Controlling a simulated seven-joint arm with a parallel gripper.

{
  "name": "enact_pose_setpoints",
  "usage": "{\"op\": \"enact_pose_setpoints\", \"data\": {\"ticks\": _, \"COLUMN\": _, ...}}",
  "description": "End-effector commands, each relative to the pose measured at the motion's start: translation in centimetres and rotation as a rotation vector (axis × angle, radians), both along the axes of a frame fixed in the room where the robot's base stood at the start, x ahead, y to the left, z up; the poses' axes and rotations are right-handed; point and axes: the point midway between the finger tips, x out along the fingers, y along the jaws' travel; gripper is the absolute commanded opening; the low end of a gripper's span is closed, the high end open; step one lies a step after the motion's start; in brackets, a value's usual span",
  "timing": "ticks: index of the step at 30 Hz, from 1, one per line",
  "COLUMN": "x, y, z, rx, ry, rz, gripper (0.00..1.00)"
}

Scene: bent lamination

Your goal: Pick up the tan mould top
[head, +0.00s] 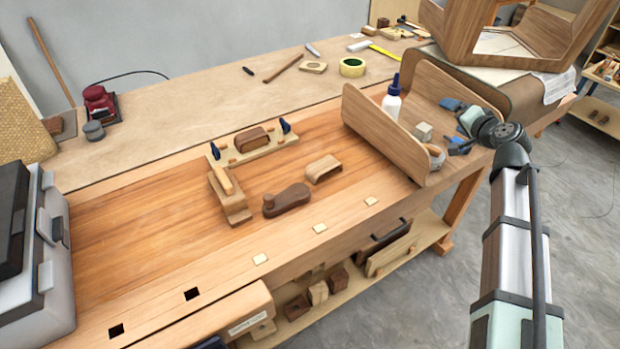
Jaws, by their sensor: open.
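The tan mould top (323,168) appears to be the small light-wood block with an arched underside, resting on the bench right of centre. It is upright, with clear wood around it. My gripper (456,144) is at the right, over the bent-plywood piece, well apart from the tan block. It is open, and nothing shows held in it. My wrist hides part of its fingers. A dark brown block (252,138) sits in a pale jig with blue clamps (214,151) behind the tan block.
A dark wooden plane-like piece (287,200) lies just left of the tan block, and a stepped wooden block (230,197) further left. The bent-plywood piece (382,135) has upright walls right of it, with a white bottle (392,101) inside.

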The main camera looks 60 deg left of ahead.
Motion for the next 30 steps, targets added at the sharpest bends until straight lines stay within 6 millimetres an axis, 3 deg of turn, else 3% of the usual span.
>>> {"op": "enact_pose_setpoints", "data": {"ticks": 1, "x": -2.0, "y": 2.6, "z": 2.3, "rx": 0.008, "ry": -0.019, "rz": 0.046, "gripper": 0.89}}
{"op": "enact_pose_setpoints", "data": {"ticks": 4, "x": -5.9, "y": 6.4, "z": 5.2, "rx": 0.001, "ry": -0.048, "rz": 0.126, "gripper": 0.89}}
{"op": "enact_pose_setpoints", "data": {"ticks": 11, "x": -16.0, "y": 13.2, "z": 8.3, "rx": -0.089, "ry": -0.108, "rz": 0.322, "gripper": 0.89}}
{"op": "enact_pose_setpoints", "data": {"ticks": 15, "x": -22.5, "y": 16.2, "z": 8.4, "rx": -0.180, "ry": -0.145, "rz": 0.443, "gripper": 0.89}}
{"op": "enact_pose_setpoints", "data": {"ticks": 21, "x": -31.7, "y": 18.9, "z": 7.5, "rx": -0.338, "ry": -0.203, "rz": 0.606, "gripper": 0.89}}
{"op": "enact_pose_setpoints", "data": {"ticks": 30, "x": -44.4, "y": 19.9, "z": 5.3, "rx": -0.615, "ry": -0.301, "rz": 0.818, "gripper": 0.89}}
